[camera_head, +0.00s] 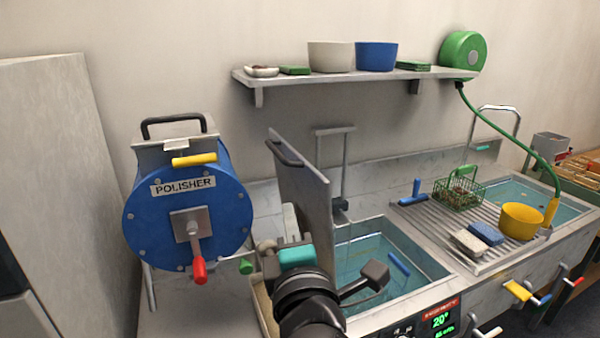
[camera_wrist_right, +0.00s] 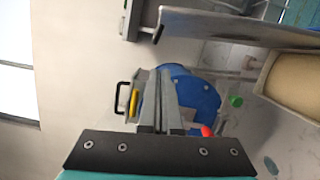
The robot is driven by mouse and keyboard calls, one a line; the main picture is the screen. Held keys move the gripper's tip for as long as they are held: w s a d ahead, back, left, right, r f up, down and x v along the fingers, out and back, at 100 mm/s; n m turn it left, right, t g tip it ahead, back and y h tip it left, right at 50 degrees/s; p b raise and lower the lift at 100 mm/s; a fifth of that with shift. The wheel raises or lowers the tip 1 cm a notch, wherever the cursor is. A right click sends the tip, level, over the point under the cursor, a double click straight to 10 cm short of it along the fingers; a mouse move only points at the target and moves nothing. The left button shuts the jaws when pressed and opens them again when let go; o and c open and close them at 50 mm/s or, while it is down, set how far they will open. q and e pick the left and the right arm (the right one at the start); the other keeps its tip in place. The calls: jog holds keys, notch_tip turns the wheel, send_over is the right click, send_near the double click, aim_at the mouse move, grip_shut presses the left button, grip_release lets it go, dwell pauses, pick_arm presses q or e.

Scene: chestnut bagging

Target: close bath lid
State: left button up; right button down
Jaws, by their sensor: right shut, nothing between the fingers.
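The bath lid (camera_head: 308,190) is a flat grey panel standing upright at the left side of the water-filled bath (camera_head: 437,262), so the bath is open. A dark bar handle (camera_head: 283,153) is on the lid's upper left face. The lid also shows edge-on along the top of the right wrist view (camera_wrist_right: 240,30). My right gripper (camera_head: 290,212) is on the lid's left side, low beside it, with fingers shut and empty; they show in the wrist view (camera_wrist_right: 158,73). I cannot tell whether it touches the lid. My left gripper is not in view.
A blue polisher (camera_head: 225,225) with a red-knobbed crank stands left of the lid. A beige-lined tray (camera_wrist_right: 295,82) lies near my right gripper. Right of the bath, a drainer holds a green basket (camera_head: 459,190) and a yellow bowl (camera_head: 521,221). A wall shelf (camera_head: 350,77) hangs above.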

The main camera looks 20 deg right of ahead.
send_near(302, 166)
jog(key=w+a, duration=0.3)
jog(key=w, duration=0.2)
jog(key=d, duration=0.2)
jog(key=d+p, duration=0.1)
jog(key=shift+s+d, duration=0.2)
jog(key=shift+d, duration=0.2)
